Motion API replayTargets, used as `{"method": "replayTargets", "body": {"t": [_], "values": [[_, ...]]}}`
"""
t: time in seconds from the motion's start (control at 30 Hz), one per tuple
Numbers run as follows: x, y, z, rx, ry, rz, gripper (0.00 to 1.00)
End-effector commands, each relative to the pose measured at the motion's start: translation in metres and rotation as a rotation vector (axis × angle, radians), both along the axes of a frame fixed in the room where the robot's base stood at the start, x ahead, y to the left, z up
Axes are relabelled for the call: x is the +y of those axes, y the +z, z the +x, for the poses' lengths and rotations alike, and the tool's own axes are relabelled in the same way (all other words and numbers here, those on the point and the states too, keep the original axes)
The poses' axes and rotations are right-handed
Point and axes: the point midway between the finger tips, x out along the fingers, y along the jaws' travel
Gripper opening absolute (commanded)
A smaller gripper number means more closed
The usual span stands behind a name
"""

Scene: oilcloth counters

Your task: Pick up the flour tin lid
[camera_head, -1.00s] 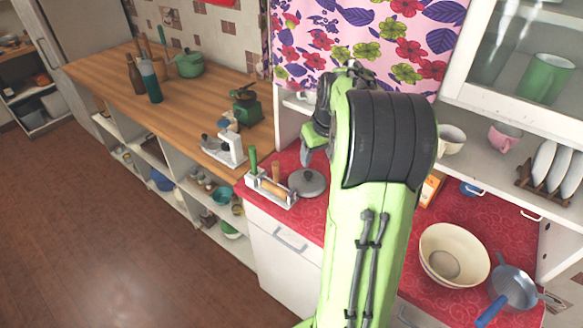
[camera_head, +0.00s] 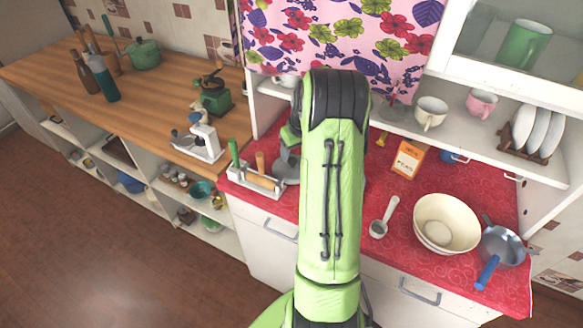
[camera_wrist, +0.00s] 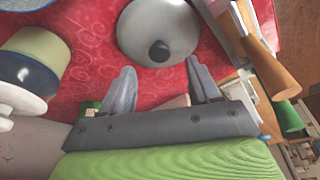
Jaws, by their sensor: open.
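A round grey lid with a dark knob, which I take to be the flour tin lid, lies on the red cloth. In the wrist view the lid (camera_wrist: 150,22) is at the top middle, just beyond my gripper (camera_wrist: 160,67). My two fingers are apart with nothing held between them. In the head view the lid (camera_head: 287,172) is partly hidden by my arm, and my fingers are hidden there.
A rack (camera_head: 252,181) with wooden- and green-handled tools stands left of the lid. A box (camera_head: 408,161), a scoop (camera_head: 378,229), a cream bowl (camera_head: 449,222) and a blue-handled pan (camera_head: 503,247) stand to the right. A floral curtain (camera_head: 345,35) hangs behind.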

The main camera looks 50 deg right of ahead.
Motion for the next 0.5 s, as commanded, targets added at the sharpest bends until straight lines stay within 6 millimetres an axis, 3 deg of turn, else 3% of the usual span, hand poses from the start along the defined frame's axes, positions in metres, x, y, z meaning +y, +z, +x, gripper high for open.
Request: {"method": "replayTargets", "body": {"t": [0.3,0.5], "values": [[-0.005,-0.048,0.015,0.000,0.000,0.001,0.62],[-0.005,-0.050,0.015,0.000,0.000,0.000,0.62]]}}
